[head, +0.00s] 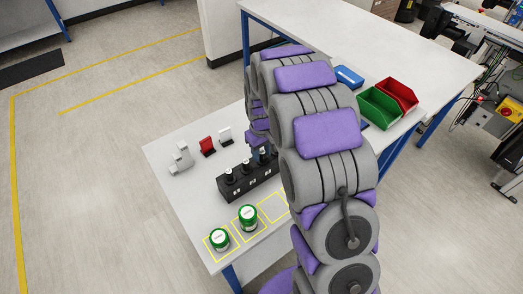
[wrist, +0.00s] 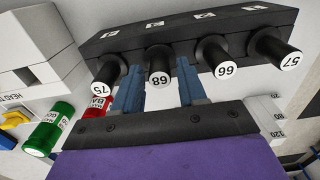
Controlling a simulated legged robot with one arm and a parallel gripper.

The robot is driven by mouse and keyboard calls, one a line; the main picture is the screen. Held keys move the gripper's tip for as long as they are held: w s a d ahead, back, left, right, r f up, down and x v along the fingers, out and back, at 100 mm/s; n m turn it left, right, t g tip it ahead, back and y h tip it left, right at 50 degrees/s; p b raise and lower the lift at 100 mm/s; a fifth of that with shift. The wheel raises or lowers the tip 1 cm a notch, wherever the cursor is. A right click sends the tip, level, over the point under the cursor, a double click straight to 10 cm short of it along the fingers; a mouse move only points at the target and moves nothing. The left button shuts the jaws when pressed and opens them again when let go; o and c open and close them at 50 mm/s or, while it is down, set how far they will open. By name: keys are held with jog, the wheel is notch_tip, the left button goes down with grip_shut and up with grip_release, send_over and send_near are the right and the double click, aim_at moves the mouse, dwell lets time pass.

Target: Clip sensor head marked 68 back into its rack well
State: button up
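The black rack (wrist: 215,24) runs across the top of the wrist view with a row of black cylindrical sensor heads. The sensor head marked 68 (wrist: 159,62) sticks out of the rack, between heads marked 75 (wrist: 107,74) and 66 (wrist: 216,56). Its white end lines up with the others; I cannot tell how deep it sits. My gripper (wrist: 160,88) is open, with one blue finger on each side of head 68 and small gaps visible. In the head view the rack (head: 237,187) stands on the white table, with my gripper (head: 262,147) over its far part. My arm hides part of the rack.
Two green-lidded jars (head: 219,238) (head: 247,217) stand in yellow squares in front of the rack; a third square (head: 273,207) looks empty. A grey device (head: 181,158), a red item (head: 207,146) and a white item (head: 225,135) stand behind. Head 57 (wrist: 276,50) is at the right.

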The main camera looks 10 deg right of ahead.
jog(key=shift+o, duration=1.1)
jog(key=shift+r, duration=0.1)
notch_tip(320, 180, up, 17)
jog(key=p, duration=0.2)
jog(key=s+m+g+b, duration=0.1)
jog(key=s+m, duration=0.3)
jog(key=s, duration=3.3)
jog(key=shift+d+m+g+b, duration=0.15)
jog(key=shift+m+g+b, duration=0.25)
jog(key=shift+b, duration=0.05)
